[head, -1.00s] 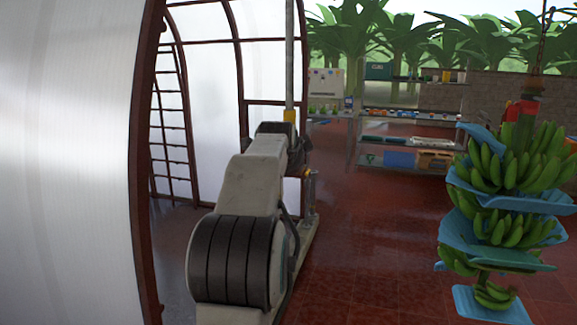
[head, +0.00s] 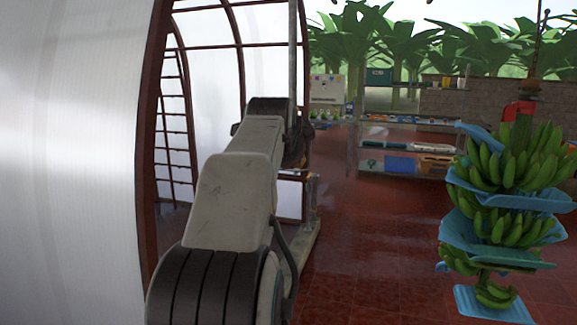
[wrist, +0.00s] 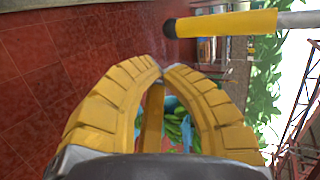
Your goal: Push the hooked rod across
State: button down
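The hooked rod is a grey pole with a yellow sleeve and a black lower end. Its sleeve (wrist: 225,22) crosses the top right of the wrist view, which is turned sideways. In the head view the rod (head: 292,50) hangs upright beyond my arm; its lower part is hidden behind the arm, and no hook shows. My gripper (wrist: 163,71) has its two yellow ribbed fingers arched together, tips meeting or nearly so. Nothing is seen held at the tips. The rod lies outside the fingers, apart from them in the picture; the depth between them is unclear.
A banana stem (head: 505,200) with blue sheets hangs at the right. Shelves (head: 405,122) with goods stand at the back. A curved white panel (head: 70,160) with a dark red frame fills the left. Red tiled floor (head: 370,240) is clear between.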

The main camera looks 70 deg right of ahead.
jog(key=shift+v, duration=1.05)
